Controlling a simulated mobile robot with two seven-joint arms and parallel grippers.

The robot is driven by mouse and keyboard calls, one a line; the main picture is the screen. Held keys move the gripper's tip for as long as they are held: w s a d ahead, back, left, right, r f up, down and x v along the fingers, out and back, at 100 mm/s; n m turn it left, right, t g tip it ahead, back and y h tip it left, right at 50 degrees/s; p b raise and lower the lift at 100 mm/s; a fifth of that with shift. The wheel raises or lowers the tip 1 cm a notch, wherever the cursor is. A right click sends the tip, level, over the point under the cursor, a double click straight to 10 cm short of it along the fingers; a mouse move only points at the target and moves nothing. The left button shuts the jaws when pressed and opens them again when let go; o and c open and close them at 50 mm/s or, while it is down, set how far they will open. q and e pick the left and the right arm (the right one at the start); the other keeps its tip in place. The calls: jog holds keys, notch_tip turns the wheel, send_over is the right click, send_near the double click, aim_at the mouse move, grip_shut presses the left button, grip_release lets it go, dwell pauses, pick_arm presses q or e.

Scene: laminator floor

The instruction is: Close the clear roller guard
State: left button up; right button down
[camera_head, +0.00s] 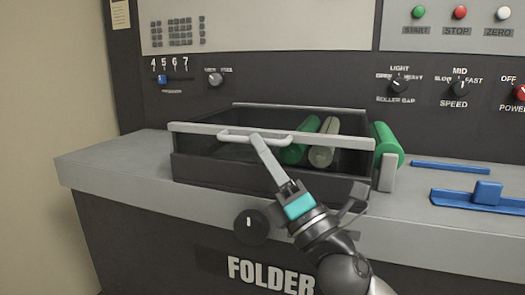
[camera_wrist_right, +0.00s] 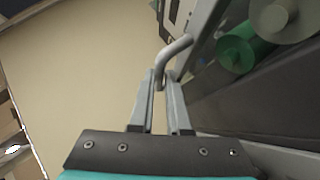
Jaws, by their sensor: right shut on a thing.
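The clear roller guard (camera_head: 205,129) has a light grey front bar with a pale handle (camera_head: 228,136). It lies over the dark roller housing (camera_head: 215,172) on the machine. I cannot tell whether its front edge touches the housing. My right gripper (camera_head: 257,140) reaches up from the front and is shut on the handle near its middle. In the right wrist view the handle (camera_wrist_right: 179,46) curves between the two fingertips (camera_wrist_right: 161,82). My left gripper is not in view.
Green rollers (camera_head: 388,143) and a pale roller (camera_head: 323,145) show in and beside the housing. A black knob (camera_head: 250,226) is on the front face. A blue guide (camera_head: 487,193) lies on the right. The counter's left end (camera_head: 105,165) is clear.

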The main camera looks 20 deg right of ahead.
jog(key=c, duration=1.2)
grip_release()
jog(key=shift+w+d+f+m+h, duration=0.15)
jog(key=shift+w+f, duration=0.05)
jog(key=shift+f, duration=0.2)
jog(key=shift+w+d+f+m+h, duration=0.15)
jog(key=shift+w+f, duration=0.05)
jog(key=shift+f, duration=0.15)
jog(key=shift+o, duration=0.2)
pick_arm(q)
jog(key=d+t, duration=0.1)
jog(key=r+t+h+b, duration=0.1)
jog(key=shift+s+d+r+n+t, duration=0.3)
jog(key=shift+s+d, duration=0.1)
pick_arm(e)
jog(key=v, duration=1.5)
jog(key=shift+s+r, duration=0.25)
jog(key=shift+s, duration=0.05)
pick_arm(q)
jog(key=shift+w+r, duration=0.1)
